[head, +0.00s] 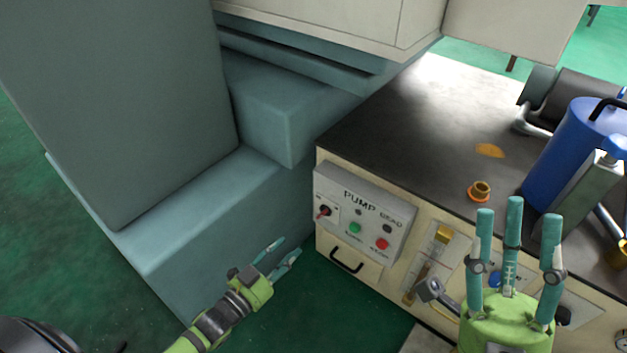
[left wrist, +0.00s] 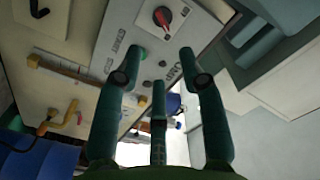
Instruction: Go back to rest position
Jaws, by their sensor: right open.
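My left gripper (head: 277,258) is in front of the teal machine base, left of the pump panel, with its teal fingers apart and empty. In the left wrist view its fingers (left wrist: 160,62) stand spread with nothing between them. My right gripper (head: 514,235) is in front of the bench at the lower right. Its three fingers point up, spread and empty, and hide part of the bench front.
The pump panel (head: 362,212) has a red switch and green and red buttons; it also shows in the left wrist view (left wrist: 130,35). A dark benchtop (head: 420,130) carries a blue cylinder (head: 570,150) and brass part (head: 480,191). The teal machine (head: 200,220) stands left. Green floor (head: 310,320) is clear.

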